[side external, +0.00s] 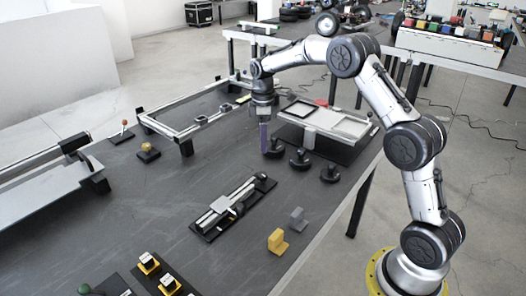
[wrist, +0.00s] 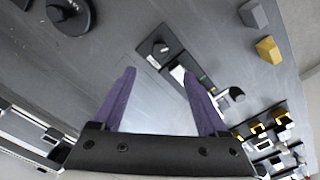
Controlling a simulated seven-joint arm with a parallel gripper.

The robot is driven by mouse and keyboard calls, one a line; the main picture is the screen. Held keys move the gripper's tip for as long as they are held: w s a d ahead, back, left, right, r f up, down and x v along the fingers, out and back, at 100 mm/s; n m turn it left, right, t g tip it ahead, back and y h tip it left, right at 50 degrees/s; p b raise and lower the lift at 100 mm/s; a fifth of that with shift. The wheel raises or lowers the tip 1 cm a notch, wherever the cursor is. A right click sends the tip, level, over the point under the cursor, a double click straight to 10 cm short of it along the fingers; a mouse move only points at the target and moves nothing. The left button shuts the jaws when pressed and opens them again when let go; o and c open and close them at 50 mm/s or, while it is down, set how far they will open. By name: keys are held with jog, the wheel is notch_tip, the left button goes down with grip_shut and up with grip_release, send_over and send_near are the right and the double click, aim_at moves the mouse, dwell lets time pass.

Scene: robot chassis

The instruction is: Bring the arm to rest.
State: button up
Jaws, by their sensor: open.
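My gripper (side external: 264,136) points down over the dark table (side external: 255,240), near a row of black round-based knobs (side external: 300,158). In the wrist view, my gripper (wrist: 162,95) shows two purple fingers spread apart with nothing between them. The grey table surface (wrist: 120,40) shows past the fingers. From the side I cannot tell the exact gap between the fingertips and the table.
A black slide fixture (side external: 232,208) lies in front of my gripper, with a yellow block (side external: 277,242) and a grey block (side external: 298,219) to its right. A rectangular metal frame (side external: 160,128) stands behind to the left. A white panel fixture (side external: 325,122) stands behind right.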

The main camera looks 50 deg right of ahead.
jog(key=shift+r, duration=0.55)
jog(key=shift+a, duration=0.1)
jog(key=s+a+r+t, duration=0.1)
jog(key=a+r, duration=0.1)
jog(key=r, duration=0.4)
jog(key=s+a+r+t, duration=0.1)
jog(key=s+a+r, duration=0.1)
jog(key=r, duration=0.4)
jog(key=s+a+r+t, duration=0.1)
jog(key=s+a+r, duration=0.25)
jog(key=s, duration=0.25)
jog(key=s+a+r+t, duration=0.1)
jog(key=s+a+r, duration=0.1)
jog(key=s+r, duration=0.3)
jog(key=s+a+f+m+t, duration=0.2)
jog(key=s+a+m, duration=0.15)
jog(key=s, duration=1.05)
jog(key=s+f+m, duration=0.5)
jog(key=s+f, duration=0.1)
jog(key=f, duration=0.1)
jog(key=shift+a, duration=0.25)
